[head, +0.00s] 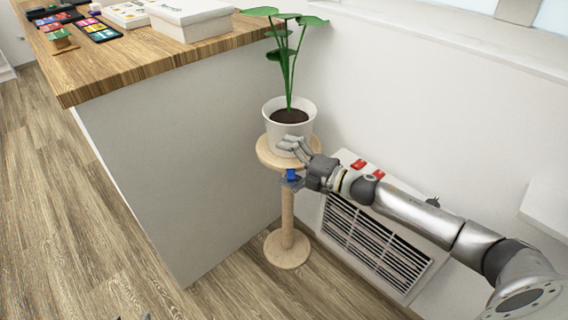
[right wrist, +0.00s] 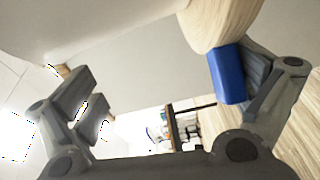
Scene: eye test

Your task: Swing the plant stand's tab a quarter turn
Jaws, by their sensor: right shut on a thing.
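The plant stand (head: 287,222) is pale wood with a round top, a post and a round foot. Its top also shows in the right wrist view (right wrist: 215,22). A blue tab (head: 291,175) sits under the top, and shows in the right wrist view (right wrist: 229,75). A white pot (head: 281,120) with a green plant (head: 290,50) stands upright on the top. Only small grey tips, perhaps my left gripper's, show at the head view's bottom edge.
A white wall heater (head: 378,240) with a dark grille and red parts is below my right arm. A wood-topped counter (head: 150,62) stands to the left, with a white box (head: 190,22) on it. The floor at left is clear.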

